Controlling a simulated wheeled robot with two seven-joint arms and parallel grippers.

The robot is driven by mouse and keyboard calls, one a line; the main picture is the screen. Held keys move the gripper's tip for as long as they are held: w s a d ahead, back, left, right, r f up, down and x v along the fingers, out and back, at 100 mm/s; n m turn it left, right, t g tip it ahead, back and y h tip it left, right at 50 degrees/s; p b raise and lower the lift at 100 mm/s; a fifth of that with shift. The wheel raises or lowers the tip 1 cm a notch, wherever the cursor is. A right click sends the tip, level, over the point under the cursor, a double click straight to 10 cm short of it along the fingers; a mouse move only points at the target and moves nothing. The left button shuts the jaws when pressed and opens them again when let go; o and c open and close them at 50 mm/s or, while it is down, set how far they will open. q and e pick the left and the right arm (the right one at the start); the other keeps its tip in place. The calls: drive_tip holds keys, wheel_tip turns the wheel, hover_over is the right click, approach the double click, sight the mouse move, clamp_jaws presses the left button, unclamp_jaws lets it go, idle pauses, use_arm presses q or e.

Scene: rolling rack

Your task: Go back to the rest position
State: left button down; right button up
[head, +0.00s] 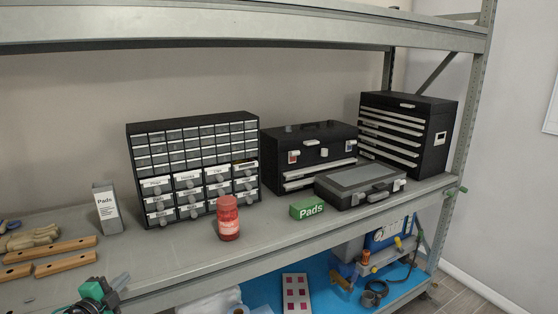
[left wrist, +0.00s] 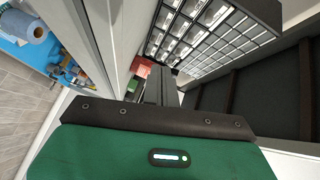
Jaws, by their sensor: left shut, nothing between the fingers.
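My right gripper is in neither view.
A drawer cabinet (head: 193,165), black toolbox (head: 308,150), grey case (head: 360,186), green Pads box (head: 307,208) and white-grey Pads box (head: 106,208) stand on the shelf. A blue lower shelf (head: 325,292) holds several items.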

use_arm(q)
drive_tip(key=s+d+f+n+g+y, duration=0.3)
drive_tip(key=s+d+f+n+g, duration=0.2)
drive_tip(key=s+d+f+n, duration=0.55)
drive_tip(key=s+d+f+n+g, duration=0.1)
drive_tip(key=s+d+f+g, duration=0.2)
drive_tip(key=s, duration=0.6)
drive_tip(key=s+d+n+g+h, duration=0.1)
drive_tip(key=s+d+n+g, duration=0.1)
drive_tip(key=s+d, duration=0.5)
drive_tip(key=s+d+f+n+g, duration=0.1)
drive_tip(key=s+d+f+g, duration=0.15)
drive_tip(key=s, duration=0.95)
wheel_tip(320, 180, down, 30)
drive_tip(key=g, duration=0.2)
drive_tip(key=s+a+f, duration=0.2)
drive_tip(key=s+f, duration=0.7)
drive_tip(key=f, duration=0.1)
drive_tip(key=s+a+f+g, duration=0.1)
drive_tip(key=s+a+f, duration=0.1)
drive_tip(key=s+f, duration=0.7)
drive_tip(key=shift+s+a+f, duration=0.15)
drive_tip(key=shift+s+f, duration=0.25)
drive_tip(key=shift+s, duration=0.2)
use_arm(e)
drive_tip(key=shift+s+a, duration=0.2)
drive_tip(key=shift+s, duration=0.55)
use_arm(q)
drive_tip(key=shift+m, duration=0.25)
